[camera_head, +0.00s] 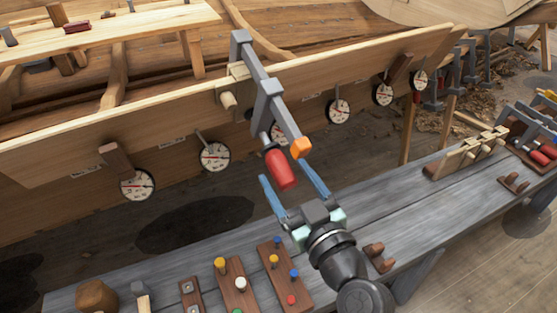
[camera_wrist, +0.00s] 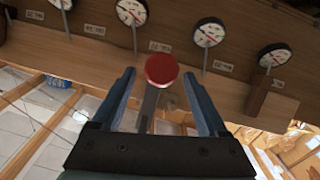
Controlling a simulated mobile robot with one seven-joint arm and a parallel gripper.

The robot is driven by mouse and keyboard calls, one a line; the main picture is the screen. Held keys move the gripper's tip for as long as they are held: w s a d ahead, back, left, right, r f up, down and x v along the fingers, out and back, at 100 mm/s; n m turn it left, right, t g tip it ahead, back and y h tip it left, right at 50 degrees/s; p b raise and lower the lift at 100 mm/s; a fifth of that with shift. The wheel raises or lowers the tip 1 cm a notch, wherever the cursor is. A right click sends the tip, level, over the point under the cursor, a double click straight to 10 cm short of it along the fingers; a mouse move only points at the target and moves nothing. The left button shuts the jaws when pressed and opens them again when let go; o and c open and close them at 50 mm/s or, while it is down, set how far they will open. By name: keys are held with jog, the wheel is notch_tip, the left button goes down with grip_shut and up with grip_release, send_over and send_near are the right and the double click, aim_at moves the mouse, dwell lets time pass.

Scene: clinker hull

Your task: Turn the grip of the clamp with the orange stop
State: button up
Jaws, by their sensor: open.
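The grey clamp (camera_head: 262,82) is hung on the upper plank edge, with an orange stop (camera_head: 302,147) at its bar's lower end. Its red grip (camera_head: 280,170) hangs tilted beside the stop, and its round end faces the camera in the wrist view (camera_wrist: 161,69). My gripper (camera_head: 284,172) is open, with its blue fingers either side of the grip's lower end in the head view. In the wrist view my gripper (camera_wrist: 160,76) shows the grip end between the fingertips, with a gap on each side. How deep the grip sits between the fingers is unclear.
Several dial gauges, one at the left (camera_head: 137,184), line the hull plank (camera_head: 70,140). The grey bench (camera_head: 390,215) below bears peg boards (camera_head: 237,283) and a wooden rack (camera_head: 465,155). Another clamp (camera_head: 470,60) stands at the far right.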

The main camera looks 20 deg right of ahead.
aim_at(279, 165)
jog(key=shift+w+a, duration=0.1)
jog(key=shift+w, duration=1.75)
grip_shut()
